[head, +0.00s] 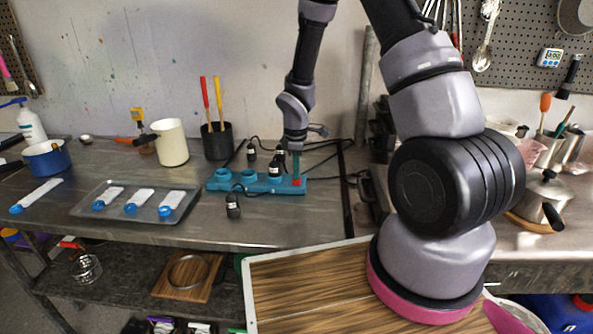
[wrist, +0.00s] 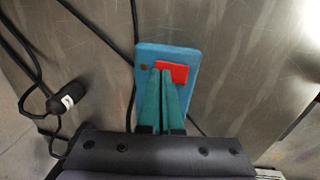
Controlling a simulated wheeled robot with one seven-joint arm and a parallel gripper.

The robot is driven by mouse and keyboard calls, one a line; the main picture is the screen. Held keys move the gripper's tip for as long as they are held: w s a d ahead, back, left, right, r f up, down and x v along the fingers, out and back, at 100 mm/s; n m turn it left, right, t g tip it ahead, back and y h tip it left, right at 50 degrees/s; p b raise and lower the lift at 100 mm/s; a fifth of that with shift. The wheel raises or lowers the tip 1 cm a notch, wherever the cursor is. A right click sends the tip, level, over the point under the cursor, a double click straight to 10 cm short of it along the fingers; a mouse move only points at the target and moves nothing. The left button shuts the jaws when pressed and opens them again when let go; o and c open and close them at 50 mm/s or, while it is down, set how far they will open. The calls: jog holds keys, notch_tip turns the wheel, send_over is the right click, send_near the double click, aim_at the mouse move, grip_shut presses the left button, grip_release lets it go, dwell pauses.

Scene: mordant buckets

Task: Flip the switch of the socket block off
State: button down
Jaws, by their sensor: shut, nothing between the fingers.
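The blue socket block (head: 232,184) lies on the metal bench, with black plugs in or beside its sockets. Its red switch (head: 297,182) is at the right end of the block. In the wrist view the red switch (wrist: 178,72) sits on the end of the blue block (wrist: 152,52). My gripper (wrist: 166,74) is shut and empty, its green fingertips at the near edge of the red switch, partly covering it. In the head view my gripper (head: 296,174) points down over the switch. I cannot tell whether the tips touch it or which way it is tipped.
A loose black plug (head: 233,206) lies in front of the block; black cables run behind it. A black pot with red and yellow handles (head: 217,142), a cream jug (head: 171,142) and a grey tray (head: 167,213) stand to the left. The bench in front of the block is mostly clear.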

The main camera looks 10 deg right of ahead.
jog(key=shift+s+f, duration=0.1)
jog(key=shift+s, duration=0.1)
jog(key=shift+s+a, duration=0.3)
jog(key=shift+s, duration=0.3)
jog(key=shift+r, duration=0.2)
jog(key=shift+r, duration=0.3)
notch_tip(320, 180, up, 13)
jog(key=s, duration=0.1)
jog(key=shift+s+a, duration=0.25)
jog(key=shift+s, duration=0.05)
jog(key=shift+r, duration=0.15)
